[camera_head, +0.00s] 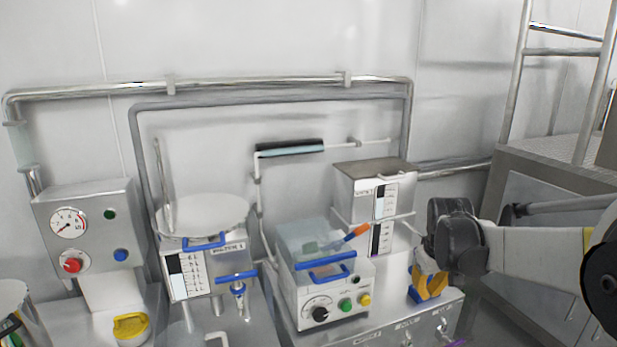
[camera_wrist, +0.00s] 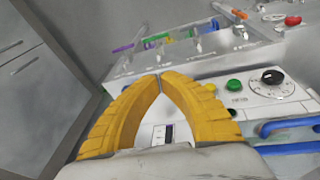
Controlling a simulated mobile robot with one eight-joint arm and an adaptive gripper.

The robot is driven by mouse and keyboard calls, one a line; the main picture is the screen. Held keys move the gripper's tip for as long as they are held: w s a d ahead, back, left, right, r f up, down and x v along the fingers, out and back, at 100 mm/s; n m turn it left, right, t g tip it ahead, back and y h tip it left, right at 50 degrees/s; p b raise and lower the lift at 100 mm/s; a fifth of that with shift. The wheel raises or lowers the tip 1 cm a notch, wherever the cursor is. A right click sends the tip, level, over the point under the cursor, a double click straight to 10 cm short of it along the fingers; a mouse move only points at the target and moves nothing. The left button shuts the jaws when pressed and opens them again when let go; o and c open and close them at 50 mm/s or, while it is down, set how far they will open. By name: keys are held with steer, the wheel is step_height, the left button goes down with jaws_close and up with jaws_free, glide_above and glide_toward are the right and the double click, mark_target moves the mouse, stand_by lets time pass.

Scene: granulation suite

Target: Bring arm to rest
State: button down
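My arm reaches in from the right in the head view. My gripper (camera_head: 428,288) hangs at its end, in front of the grey-topped hopper unit at the right of the bench. In the wrist view, the two yellow fingers of my gripper (camera_wrist: 160,76) curve inward and their tips meet. I see nothing held between them. A blue part shows right by the fingers in the head view; I cannot tell whether they touch it.
A control box (camera_head: 335,300) with a black knob and coloured buttons stands left of my gripper. A lidded vessel (camera_head: 205,215) and gauge panel (camera_head: 90,225) are farther left. A steel platform with railings (camera_head: 550,150) is at the right. Pipes (camera_head: 250,85) run along the wall.

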steer(key=s+a+r+m+t, duration=0.1)
steer(key=s+a+r, duration=0.2)
steer(key=s, duration=0.4)
steer(key=s+a+r+t, duration=0.1)
steer(key=s+a+r, duration=0.3)
steer(key=s, duration=0.3)
steer(key=s+a+f+m+t+y, duration=0.1)
steer(key=s+a+f+t, duration=0.1)
steer(key=s, duration=0.9)
steer(key=shift+s+a+f+m, duration=0.2)
steer(key=shift+a+f+m, duration=0.1)
steer(key=shift+a, duration=0.4)
